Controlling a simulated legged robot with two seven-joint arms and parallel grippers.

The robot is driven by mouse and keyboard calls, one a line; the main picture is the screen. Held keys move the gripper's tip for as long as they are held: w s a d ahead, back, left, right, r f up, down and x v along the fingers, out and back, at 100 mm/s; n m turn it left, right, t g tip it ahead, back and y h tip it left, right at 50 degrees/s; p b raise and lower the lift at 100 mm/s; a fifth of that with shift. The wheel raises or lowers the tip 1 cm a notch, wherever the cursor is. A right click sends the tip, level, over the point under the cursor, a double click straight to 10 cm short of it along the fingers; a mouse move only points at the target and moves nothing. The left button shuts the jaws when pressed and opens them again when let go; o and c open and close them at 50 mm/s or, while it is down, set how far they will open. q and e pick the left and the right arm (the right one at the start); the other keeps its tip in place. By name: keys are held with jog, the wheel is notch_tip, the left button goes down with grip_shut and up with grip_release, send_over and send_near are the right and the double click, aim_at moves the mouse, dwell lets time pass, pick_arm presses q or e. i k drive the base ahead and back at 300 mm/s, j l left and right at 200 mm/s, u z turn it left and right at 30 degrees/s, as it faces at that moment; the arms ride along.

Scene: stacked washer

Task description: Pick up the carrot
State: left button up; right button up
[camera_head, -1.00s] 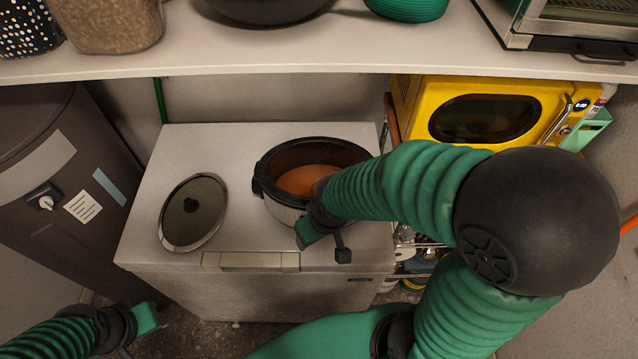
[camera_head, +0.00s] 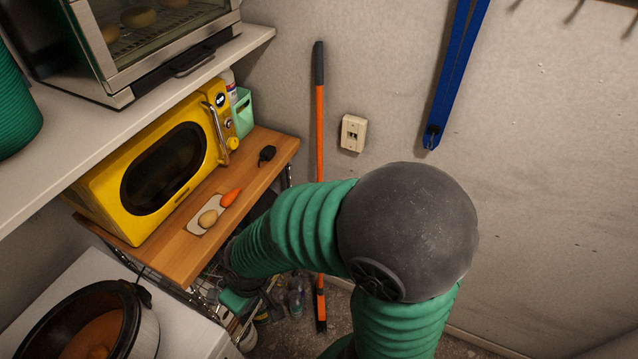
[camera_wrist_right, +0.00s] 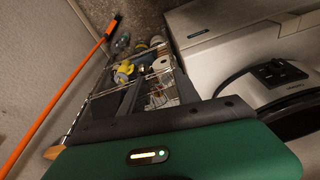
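The orange carrot (camera_head: 230,198) lies on a small white sheet on the wooden shelf top, in front of the yellow microwave. A round tan potato-like item (camera_head: 208,218) lies just left of it. My right gripper (camera_head: 253,302) is below and in front of the wooden top, apart from the carrot, and partly hidden by my arm. In the right wrist view, two grey fingers (camera_wrist_right: 156,92) look spread apart with nothing held between them. The carrot does not show in that view. My left gripper is out of view.
The yellow microwave (camera_head: 165,165) stands behind the carrot, under a white shelf (camera_head: 130,125). A dark small item (camera_head: 267,154) lies on the wooden top (camera_head: 180,258). An orange-handled pole (camera_head: 319,130) leans at the wall. A pot (camera_head: 140,330) stands at lower left.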

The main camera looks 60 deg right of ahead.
aim_at(229, 198)
jog(key=z, duration=1.1)
jog(key=i+l+u, duration=0.15)
jog(key=l+u, duration=0.3)
jog(key=i+l+u, duration=0.1)
jog(key=l+u, duration=0.75)
jog(key=i+l, duration=0.05)
